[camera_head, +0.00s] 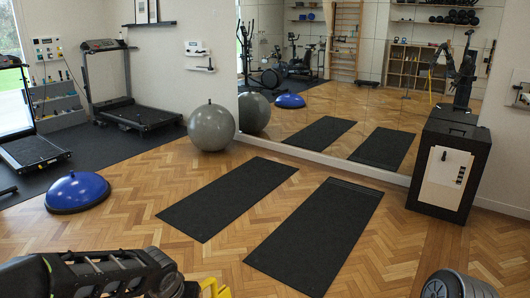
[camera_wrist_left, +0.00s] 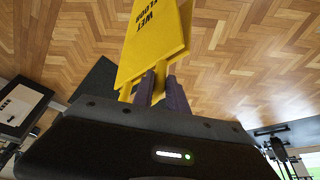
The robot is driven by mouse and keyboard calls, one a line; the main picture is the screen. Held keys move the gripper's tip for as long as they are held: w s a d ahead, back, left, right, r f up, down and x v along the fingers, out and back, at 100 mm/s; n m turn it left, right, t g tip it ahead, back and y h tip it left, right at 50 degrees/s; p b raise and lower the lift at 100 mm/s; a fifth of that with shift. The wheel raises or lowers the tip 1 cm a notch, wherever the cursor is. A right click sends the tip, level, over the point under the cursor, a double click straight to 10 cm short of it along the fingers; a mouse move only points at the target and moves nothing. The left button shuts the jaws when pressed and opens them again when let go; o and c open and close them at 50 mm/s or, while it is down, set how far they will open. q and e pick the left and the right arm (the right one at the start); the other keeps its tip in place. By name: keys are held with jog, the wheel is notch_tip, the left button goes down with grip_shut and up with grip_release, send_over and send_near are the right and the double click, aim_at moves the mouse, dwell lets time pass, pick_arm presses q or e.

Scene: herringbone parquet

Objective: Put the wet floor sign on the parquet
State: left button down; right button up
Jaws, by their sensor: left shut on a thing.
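The yellow wet floor sign (camera_wrist_left: 155,45) shows in the left wrist view, with dark lettering on its face. My left gripper (camera_wrist_left: 160,88) is shut on it near its yellow handle end. In the head view only a small yellow part of the sign (camera_head: 216,288) shows at the bottom edge, beside my left gripper (camera_head: 192,290). Most of the sign is out of that view. The herringbone parquet (camera_head: 130,240) fills the floor and also shows behind the sign in the left wrist view (camera_wrist_left: 240,50). I cannot tell the sign's height above it. My right gripper is not in view.
Two black mats (camera_head: 228,198) (camera_head: 315,236) lie on the parquet ahead. A blue balance dome (camera_head: 78,190) and grey ball (camera_head: 211,127) stand at left and back. A black cabinet (camera_head: 449,160) stands at right by the mirror (camera_head: 350,90). Bare parquet shows around the mats.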

pick_arm(q)
jog(key=f, duration=0.2)
jog(key=a+f, duration=0.1)
jog(key=f, duration=0.4)
jog(key=shift+s+a, duration=0.3)
jog(key=f, duration=0.2)
jog(key=s+d+f, duration=0.1)
jog(key=f, duration=0.1)
jog(key=s+f, duration=0.1)
jog(key=f, duration=0.1)
jog(key=shift+s+d, duration=0.2)
jog(key=shift+s, duration=0.05)
jog(key=shift+s+d+f, duration=0.15)
jog(key=shift+s+f, duration=0.1)
jog(key=shift+f, duration=0.15)
